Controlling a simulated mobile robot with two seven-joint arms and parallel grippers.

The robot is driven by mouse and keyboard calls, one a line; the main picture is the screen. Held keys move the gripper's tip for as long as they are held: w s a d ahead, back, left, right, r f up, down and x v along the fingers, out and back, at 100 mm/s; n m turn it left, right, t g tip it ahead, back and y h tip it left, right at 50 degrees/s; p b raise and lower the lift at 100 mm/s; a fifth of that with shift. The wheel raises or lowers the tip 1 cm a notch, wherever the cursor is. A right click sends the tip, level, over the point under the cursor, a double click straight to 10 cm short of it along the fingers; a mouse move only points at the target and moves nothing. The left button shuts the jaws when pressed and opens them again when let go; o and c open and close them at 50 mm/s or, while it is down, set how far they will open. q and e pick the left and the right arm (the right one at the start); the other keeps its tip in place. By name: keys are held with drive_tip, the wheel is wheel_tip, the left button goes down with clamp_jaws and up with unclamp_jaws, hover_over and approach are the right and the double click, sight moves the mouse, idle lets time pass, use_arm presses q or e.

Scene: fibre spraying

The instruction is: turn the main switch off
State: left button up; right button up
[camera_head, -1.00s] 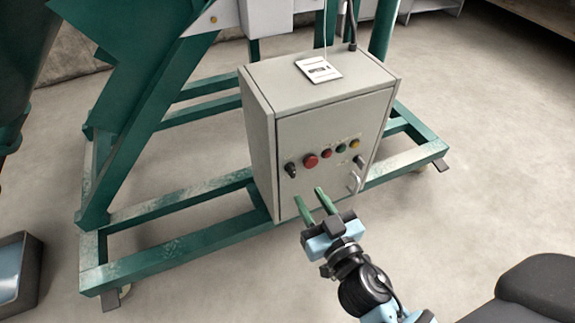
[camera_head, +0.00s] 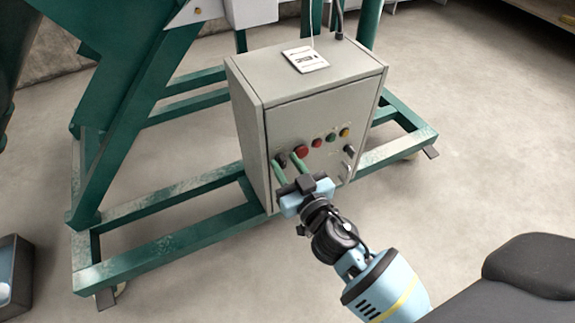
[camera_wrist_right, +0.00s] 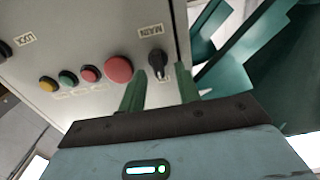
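The main switch is a black rotary knob (camera_wrist_right: 157,64) under a "MAIN" label in the right wrist view. In the head view the knob (camera_head: 281,159) is at the left end of the control row on the grey cabinet (camera_head: 318,115). My right gripper (camera_head: 286,162) is open, with its two green fingers pointing at the panel. In the right wrist view the knob shows between the fingers of the right gripper (camera_wrist_right: 161,80). I cannot tell whether the fingers touch it. My left gripper is not in view.
Beside the knob are a large red button (camera_wrist_right: 118,70), a smaller red one (camera_wrist_right: 90,74), a green one (camera_wrist_right: 68,78) and a yellow one (camera_wrist_right: 47,84). A green steel frame (camera_head: 180,245) surrounds the cabinet. A card (camera_head: 305,59) lies on top.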

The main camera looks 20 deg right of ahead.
clamp_jaws()
drive_tip(key=shift+n, duration=0.3)
drive_tip(key=n, duration=0.3)
drive_tip(key=shift+a+n, duration=0.2)
drive_tip(key=shift+n, duration=0.2)
drive_tip(key=n, duration=0.4)
drive_tip(key=shift+a+f+n, duration=0.15)
drive_tip(key=shift+a+n, duration=0.05)
drive_tip(key=shift+n, duration=0.1)
drive_tip(key=shift+a+f+n, duration=0.1)
drive_tip(key=shift+f+n, duration=0.1)
drive_tip(key=shift+n, duration=2)
drive_tip(key=shift+a+f+n, duration=0.1)
drive_tip(key=shift+f+n, duration=0.1)
drive_tip(key=shift+n, duration=2)
